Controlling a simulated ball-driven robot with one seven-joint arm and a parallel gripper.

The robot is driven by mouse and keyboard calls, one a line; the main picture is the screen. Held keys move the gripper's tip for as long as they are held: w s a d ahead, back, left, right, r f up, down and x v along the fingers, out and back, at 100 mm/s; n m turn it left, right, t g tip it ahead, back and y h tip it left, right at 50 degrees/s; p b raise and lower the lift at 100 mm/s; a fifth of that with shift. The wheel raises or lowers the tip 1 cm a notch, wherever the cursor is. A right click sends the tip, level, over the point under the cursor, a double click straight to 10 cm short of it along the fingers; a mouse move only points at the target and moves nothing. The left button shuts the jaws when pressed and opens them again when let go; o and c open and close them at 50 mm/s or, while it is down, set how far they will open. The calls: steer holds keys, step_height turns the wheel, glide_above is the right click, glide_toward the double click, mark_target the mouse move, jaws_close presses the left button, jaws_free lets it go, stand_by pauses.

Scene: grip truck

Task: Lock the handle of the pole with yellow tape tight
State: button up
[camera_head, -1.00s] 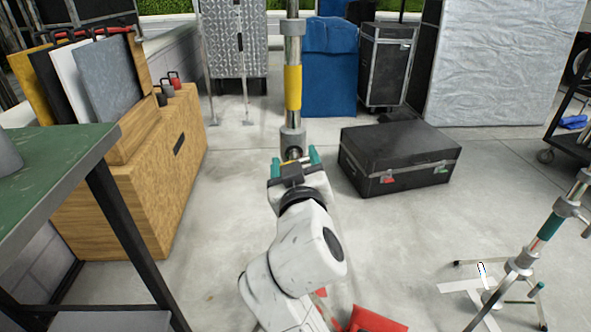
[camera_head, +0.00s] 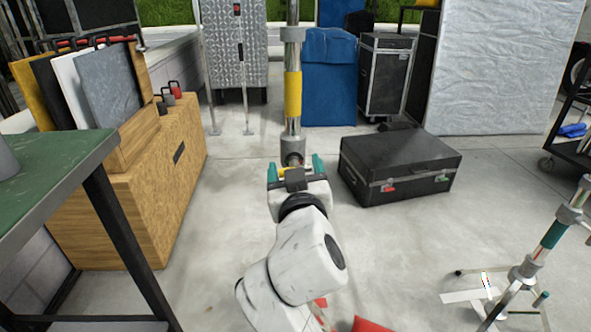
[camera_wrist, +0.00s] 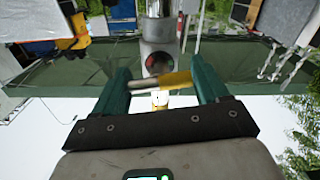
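The pole with yellow tape (camera_head: 293,95) stands upright in the middle of the head view. Its lower metal collar (camera_head: 293,146) is just beyond my gripper (camera_head: 295,169). The collar also shows in the wrist view (camera_wrist: 160,57). A short handle with a yellow part (camera_wrist: 176,79) lies crosswise below the collar. My gripper (camera_wrist: 162,84) has its two green fingers wide apart, one on each side of the handle. The handle spans much of the gap; I cannot tell whether its ends touch the fingers. The pole's foot is hidden behind my arm.
A black case (camera_head: 400,165) lies on the floor right of the pole. A second pole with green tape (camera_head: 553,234) stands at the lower right. A wooden cabinet (camera_head: 150,190) and a green-topped table (camera_head: 50,170) are on the left.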

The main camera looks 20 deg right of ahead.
steer(key=shift+o, duration=1.3)
steer(key=p+v, duration=0.2)
steer(key=v, duration=0.8)
steer(key=shift+s, duration=0.4)
